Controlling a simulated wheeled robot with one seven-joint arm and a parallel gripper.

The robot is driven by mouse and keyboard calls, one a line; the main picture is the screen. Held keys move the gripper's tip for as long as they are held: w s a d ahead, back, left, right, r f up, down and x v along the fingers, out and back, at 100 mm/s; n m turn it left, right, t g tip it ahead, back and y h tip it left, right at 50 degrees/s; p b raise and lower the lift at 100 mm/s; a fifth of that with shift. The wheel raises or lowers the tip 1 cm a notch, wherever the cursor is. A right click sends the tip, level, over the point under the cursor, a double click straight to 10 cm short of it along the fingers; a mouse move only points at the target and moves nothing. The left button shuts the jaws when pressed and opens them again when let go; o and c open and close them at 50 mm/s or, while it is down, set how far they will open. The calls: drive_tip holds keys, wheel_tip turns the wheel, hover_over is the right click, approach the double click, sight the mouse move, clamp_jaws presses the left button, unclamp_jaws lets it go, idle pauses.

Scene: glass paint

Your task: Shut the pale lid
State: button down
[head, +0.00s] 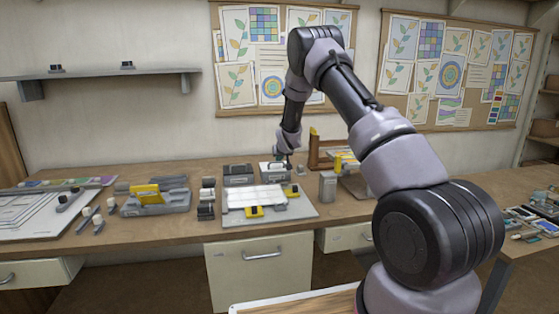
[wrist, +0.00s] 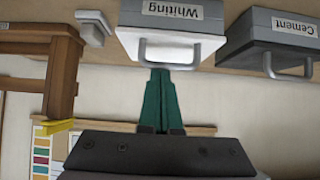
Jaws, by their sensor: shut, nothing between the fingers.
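The pale lid (wrist: 190,45) is the whitish top of a grey box labelled "Whiting" (wrist: 205,12), which shows upside down in the wrist view. A grey loop handle (wrist: 143,50) stands on the lid's front. My gripper (wrist: 160,72) has its green fingers together and empty, with the tips appearing at the handle's bar. I cannot tell whether they touch it. In the head view my gripper (head: 281,156) is just above the pale-topped box (head: 274,172) at the back of the bench. I cannot tell whether the lid sits fully down.
A grey box labelled "Cement" (wrist: 270,25) with its own handle stands beside it. A wooden frame (wrist: 62,70) stands on the other side. In front on the bench (head: 170,220) lie a pale board (head: 300,211), a yellow-topped tool (head: 148,194) and a grey block (head: 327,187).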

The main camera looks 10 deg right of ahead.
drive_tip(key=r, duration=0.3)
drive_tip(key=shift+w+a+r, duration=0.1)
drive_tip(key=shift+w+r, duration=0.1)
drive_tip(key=shift+w, duration=0.1)
drive_tip(key=s+f, duration=0.1)
drive_tip(key=s, duration=0.1)
drive_tip(key=s+f, duration=0.1)
drive_tip(key=s, duration=0.2)
drive_tip(key=s+f, duration=0.2)
drive_tip(key=s, duration=0.1)
drive_tip(key=shift+s, duration=0.25)
drive_tip(key=s+d+r+m+g, duration=0.1)
drive_tip(key=s+r, duration=0.7)
drive_tip(key=r, duration=0.4)
drive_tip(key=s+d+r+m, duration=0.2)
drive_tip(key=s+r, duration=0.6)
drive_tip(key=r, duration=0.4)
drive_tip(key=s+r, duration=0.2)
drive_tip(key=s, duration=0.8)
drive_tip(key=s+a+r+g+y, duration=0.1)
drive_tip(key=s+r, duration=0.2)
drive_tip(key=s, duration=0.8)
drive_tip(key=s+a+r+g+y, duration=0.1)
drive_tip(key=s+r, duration=0.1)
drive_tip(key=s, duration=0.9)
drive_tip(key=shift+s+a+r+m, duration=0.2)
drive_tip(key=shift+s+r+m, duration=0.1)
drive_tip(key=shift+m, duration=0.1)
